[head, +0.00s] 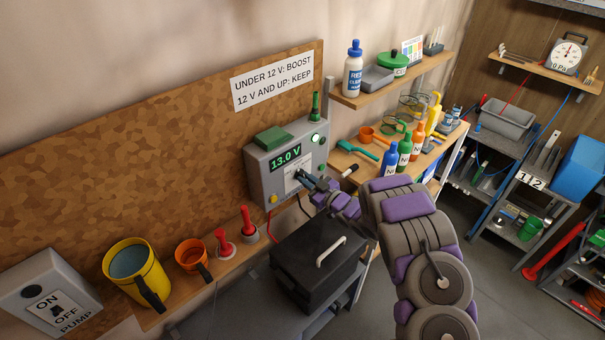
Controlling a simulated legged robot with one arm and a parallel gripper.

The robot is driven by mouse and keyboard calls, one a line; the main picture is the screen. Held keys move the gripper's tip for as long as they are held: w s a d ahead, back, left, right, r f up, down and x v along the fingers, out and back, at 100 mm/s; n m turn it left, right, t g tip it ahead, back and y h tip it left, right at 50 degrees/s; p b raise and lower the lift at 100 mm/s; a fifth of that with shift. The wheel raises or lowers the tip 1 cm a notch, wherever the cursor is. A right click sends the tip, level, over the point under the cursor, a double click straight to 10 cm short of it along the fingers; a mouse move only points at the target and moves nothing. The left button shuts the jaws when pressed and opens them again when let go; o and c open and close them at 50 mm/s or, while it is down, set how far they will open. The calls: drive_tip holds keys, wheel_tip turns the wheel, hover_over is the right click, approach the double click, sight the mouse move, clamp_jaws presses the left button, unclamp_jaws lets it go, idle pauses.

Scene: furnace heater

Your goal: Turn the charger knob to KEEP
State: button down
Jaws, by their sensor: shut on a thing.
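The charger (258,165) is a grey box on the wall board, in the middle of the head view. Its green display (286,158) reads 13.0 V. A white label (297,178) sits below the display, and its text is too small to read and partly covered. My gripper (304,177) is at the charger's front face and is shut on the charger knob. The knob is mostly hidden by the fingers, so I cannot tell which setting it points to. The sign (272,78) above reads "UNDER 12 V: BOOST, 12 V AND UP: KEEP".
A black case (312,262) with a pale handle stands below the charger. A ledge at left holds a yellow mug (132,270), an orange cup (192,256) and red tools. A pump switch box (50,290) is at lower left. Shelves with bottles stand right of the charger.

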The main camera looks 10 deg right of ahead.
drive_tip(key=shift+s+a+f+m+p, duration=0.1)
drive_tip(key=shift+f+m+p, duration=0.05)
drive_tip(key=shift+m+p, duration=0.7)
drive_tip(key=shift+s+f+m+p, duration=0.1)
drive_tip(key=shift+m+p, duration=0.45)
drive_tip(key=shift+p, duration=0.5)
drive_tip(key=c, duration=1.5)
unclamp_jaws()
drive_tip(key=shift+w+f, duration=0.1)
drive_tip(key=o, duration=0.5)
drive_tip(key=shift+r, duration=0.25)
drive_tip(key=b+v, duration=0.2)
drive_tip(key=v, duration=0.5)
drive_tip(key=shift+w, duration=0.15)
